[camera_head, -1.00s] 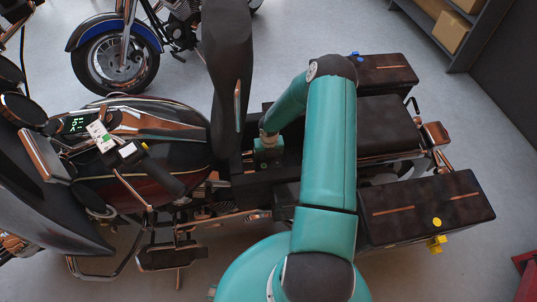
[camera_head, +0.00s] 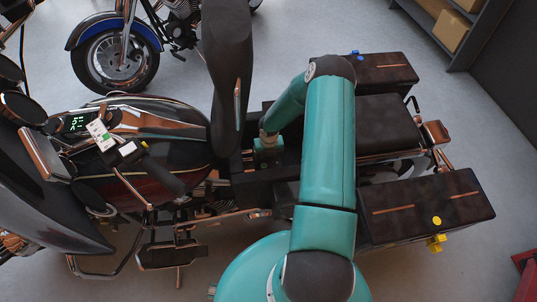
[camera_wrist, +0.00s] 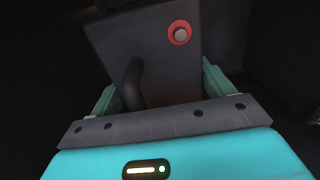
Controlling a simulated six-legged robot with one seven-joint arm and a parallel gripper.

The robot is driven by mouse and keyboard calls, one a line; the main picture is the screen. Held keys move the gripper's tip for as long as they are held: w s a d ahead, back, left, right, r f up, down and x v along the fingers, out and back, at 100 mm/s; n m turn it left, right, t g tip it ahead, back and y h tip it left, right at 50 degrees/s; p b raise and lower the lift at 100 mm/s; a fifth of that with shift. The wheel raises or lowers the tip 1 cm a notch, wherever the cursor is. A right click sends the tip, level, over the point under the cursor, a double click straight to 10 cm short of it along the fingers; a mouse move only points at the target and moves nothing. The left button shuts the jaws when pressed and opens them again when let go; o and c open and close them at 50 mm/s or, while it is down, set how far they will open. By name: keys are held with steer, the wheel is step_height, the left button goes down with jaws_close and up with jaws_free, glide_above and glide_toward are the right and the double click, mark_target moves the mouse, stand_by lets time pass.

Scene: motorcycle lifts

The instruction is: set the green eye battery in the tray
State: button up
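My gripper shows in the wrist view (camera_wrist: 160,88), its two teal fingers spread wide apart. Between and beyond them is a dark box-like body (camera_wrist: 145,50) with a red ring around a grey round centre (camera_wrist: 180,33) and a dark curved handle-like piece. It looks tilted against the gripper; I cannot tell whether the fingers touch it. In the head view my wrist (camera_head: 266,146) points down into the dark middle of the motorcycle; the fingertips are hidden there. I cannot make out a green eye battery or a tray in either view.
The motorcycle's upright seat (camera_head: 228,70) stands close left of my wrist. Two dark side cases (camera_head: 425,208) (camera_head: 385,76) are at the right, the near one with a yellow disc (camera_head: 437,221). A blue motorcycle (camera_head: 115,50) and a shelf (camera_head: 440,30) stand behind. Grey floor is clear between them.

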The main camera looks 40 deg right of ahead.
steer(key=o, duration=0.3)
steer(key=shift+r, duration=0.1)
steer(key=r, duration=0.4)
steer(key=s+r, duration=0.1)
steer(key=r, duration=0.8)
steer(key=shift+s+a+r, duration=0.15)
steer(key=shift+a+r, duration=0.15)
steer(key=shift+a, duration=0.05)
